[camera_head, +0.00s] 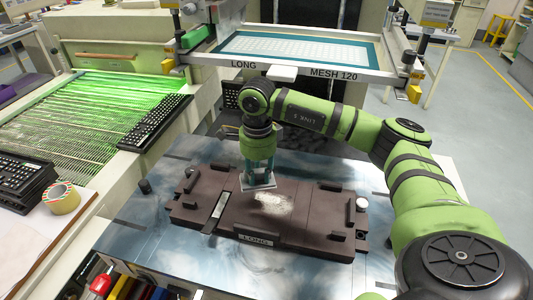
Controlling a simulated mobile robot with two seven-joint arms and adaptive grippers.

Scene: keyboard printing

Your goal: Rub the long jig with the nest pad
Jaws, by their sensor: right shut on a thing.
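The long jig (300,228) is a dark brown fixture with raised blocks and a "LONG" label on its front edge. It lies on the shiny metal table. A pale powdery patch (272,203) lies on its middle. My right gripper (258,175) points down over the jig's back middle and is shut on the nest pad (259,186), a light flat piece. The pad is at or just above the jig's surface, behind the patch; I cannot tell whether it touches. My left gripper is not in view.
A green-lit machine bed (80,110) with a black keyboard (155,122) on its edge is at left. Stacked keyboards (25,180) and a tape roll (61,197) are at far left. A framed mesh screen (297,45) stands behind.

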